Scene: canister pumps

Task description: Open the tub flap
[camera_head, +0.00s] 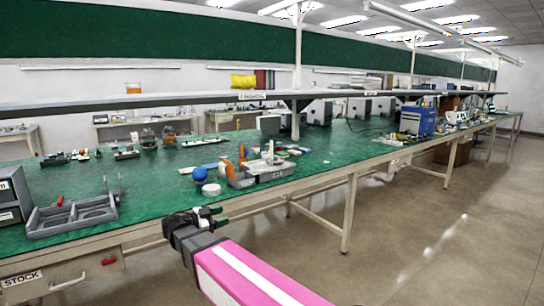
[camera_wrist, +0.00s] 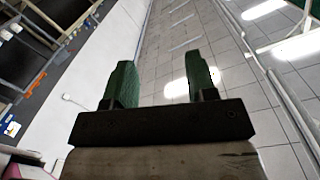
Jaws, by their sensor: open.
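My gripper (camera_head: 210,217) is in front of the near edge of the green bench, apart from everything on it. In the wrist view, my gripper (camera_wrist: 160,80) shows two green fingers spread wide, with nothing between them. I cannot make out a tub flap for certain in either view. A grey box (camera_head: 270,173) with small parts on and around it stands on the bench beyond my gripper. A small white round tub-like piece (camera_head: 211,190) stands to its left; whether it has a flap is too small to tell.
A grey compartment tray (camera_head: 72,217) and a dark drawer unit (camera_head: 10,197) stand at the bench's left. A drawer marked STOCK (camera_head: 60,281) is under the bench edge. A long shelf (camera_head: 130,104) runs above the bench. The floor (camera_head: 430,230) at right is clear.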

